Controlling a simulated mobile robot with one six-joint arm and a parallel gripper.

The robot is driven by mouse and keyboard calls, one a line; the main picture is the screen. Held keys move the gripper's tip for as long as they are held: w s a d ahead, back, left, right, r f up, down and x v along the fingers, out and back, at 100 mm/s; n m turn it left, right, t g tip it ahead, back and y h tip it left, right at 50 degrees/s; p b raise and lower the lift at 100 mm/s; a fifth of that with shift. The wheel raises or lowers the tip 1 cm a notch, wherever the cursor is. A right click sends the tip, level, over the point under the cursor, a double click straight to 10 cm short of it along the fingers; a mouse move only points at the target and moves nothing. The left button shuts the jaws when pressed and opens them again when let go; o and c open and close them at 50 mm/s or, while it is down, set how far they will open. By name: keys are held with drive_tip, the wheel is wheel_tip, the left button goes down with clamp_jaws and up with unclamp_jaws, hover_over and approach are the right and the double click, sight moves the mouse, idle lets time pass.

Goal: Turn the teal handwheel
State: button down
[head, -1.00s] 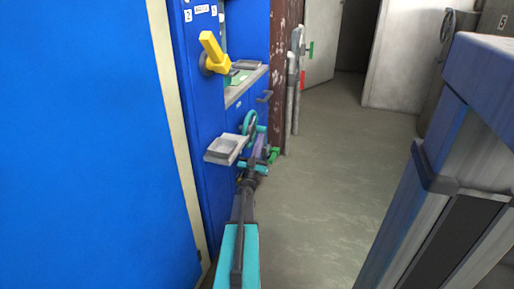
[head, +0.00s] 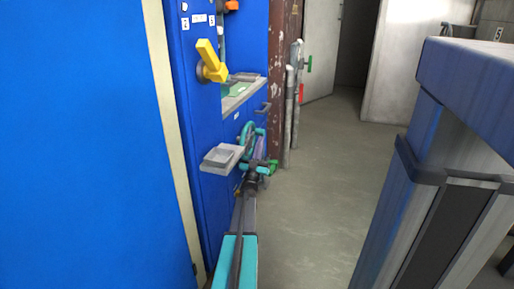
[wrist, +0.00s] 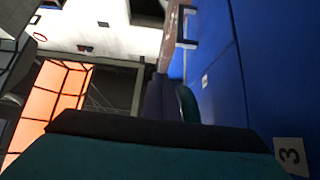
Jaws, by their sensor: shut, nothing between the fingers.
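The teal handwheel (head: 246,134) stands out from the front of the blue cabinet in the head view, just behind a small grey shelf. In the wrist view, part of a dark teal rim (wrist: 187,103) shows beside my fingers. My gripper (head: 262,147) has purple fingers and is just right of the wheel, on its aisle side. Its fingers also show in the wrist view (wrist: 158,96), close together with nothing between them. I cannot tell whether they touch the wheel. The wheel's lower part is partly hidden by my wrist.
The grey shelf (head: 222,157) juts out left of my wrist. A yellow lever (head: 210,62) sits higher on the blue cabinet (head: 200,120). A blue-grey bench (head: 440,180) stands at right. The floor between is clear.

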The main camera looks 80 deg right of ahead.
drive_tip(key=shift+w+r, duration=0.15)
idle(0.3)
drive_tip(key=shift+a, duration=0.1)
drive_tip(key=s+p+v, duration=0.1)
drive_tip(key=p+v, duration=0.3)
drive_tip(key=v, duration=0.9)
drive_tip(key=shift+w+f, duration=0.4)
drive_tip(key=shift+w, duration=0.05)
drive_tip(key=shift+a, duration=0.1)
